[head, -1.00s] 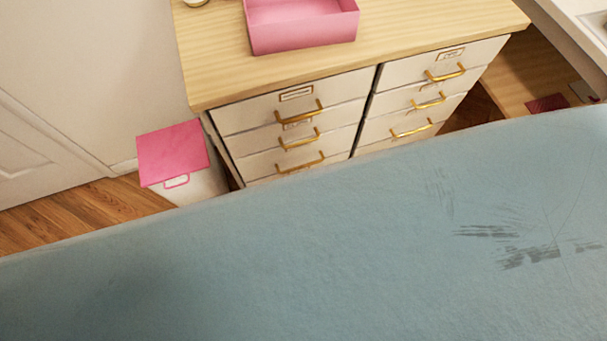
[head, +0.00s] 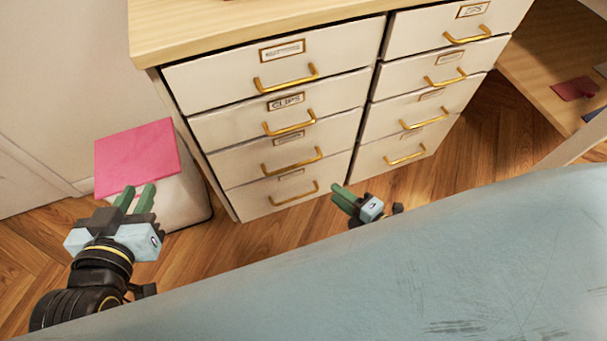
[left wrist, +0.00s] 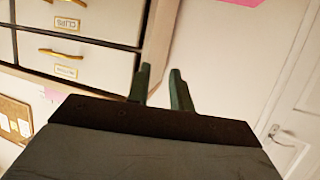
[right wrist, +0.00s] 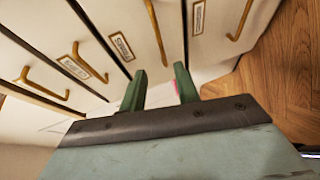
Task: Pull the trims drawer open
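A cabinet with a wooden top has two columns of cream drawers with gold handles, all looking shut. In the left column, the top drawer (head: 215,78) has a label I cannot read surely, and the drawer below is labelled CLIPS (head: 225,121). My left gripper (head: 137,195) is open and empty, left of the cabinet by the pink-lidded bin. My right gripper (head: 341,192) is open and empty, low in front of the cabinet, apart from the handles.
The pink-lidded white bin (head: 137,158) stands left of the cabinet. A wooden shelf (head: 540,60) with a red item is at right.

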